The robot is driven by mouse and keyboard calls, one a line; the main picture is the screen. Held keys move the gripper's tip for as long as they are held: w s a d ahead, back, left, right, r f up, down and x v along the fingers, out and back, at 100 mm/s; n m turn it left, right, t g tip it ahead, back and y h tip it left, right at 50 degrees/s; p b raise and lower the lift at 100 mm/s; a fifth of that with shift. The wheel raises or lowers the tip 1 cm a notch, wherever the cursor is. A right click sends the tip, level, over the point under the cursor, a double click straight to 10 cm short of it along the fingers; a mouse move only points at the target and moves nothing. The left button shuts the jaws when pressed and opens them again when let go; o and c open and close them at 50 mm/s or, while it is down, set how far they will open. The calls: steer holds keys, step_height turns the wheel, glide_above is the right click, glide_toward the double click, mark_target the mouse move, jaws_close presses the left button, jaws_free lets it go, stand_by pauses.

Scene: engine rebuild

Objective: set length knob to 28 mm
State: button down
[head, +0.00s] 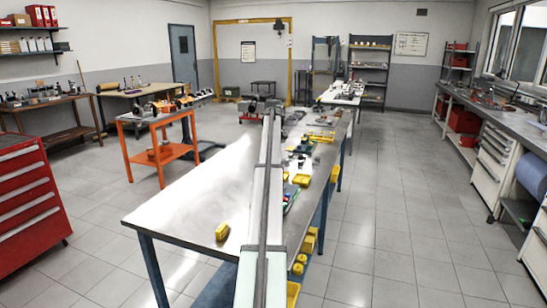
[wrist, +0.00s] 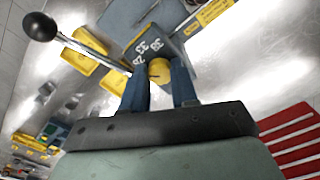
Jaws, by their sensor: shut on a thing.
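In the wrist view, the length knob (wrist: 159,72) is a small yellow round knob on a dark grey plate (wrist: 172,45). White numbers stand on the plate beside it; I read 33 and 38, and what looks like 28 at the left. A thin dark mark on the knob points roughly left, toward the lowest number; the exact setting is too small to tell. My gripper (wrist: 161,92) has its two dark blue fingers on either side of the knob, shut on it. In the head view my arm hides the knob and the gripper.
A metal lever with a black ball end (wrist: 40,27) reaches out left of the plate. Yellow bins (wrist: 85,52) lie beyond it, and a yellow label (wrist: 210,12) is at upper right.

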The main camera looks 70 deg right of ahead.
stand_by(0.5)
steer(key=c, duration=0.9)
jaws_free()
steer(key=shift+o, duration=0.2)
steer(key=shift+r, duration=0.1)
step_height(320, 180, up, 14)
steer(key=shift+f, duration=0.2)
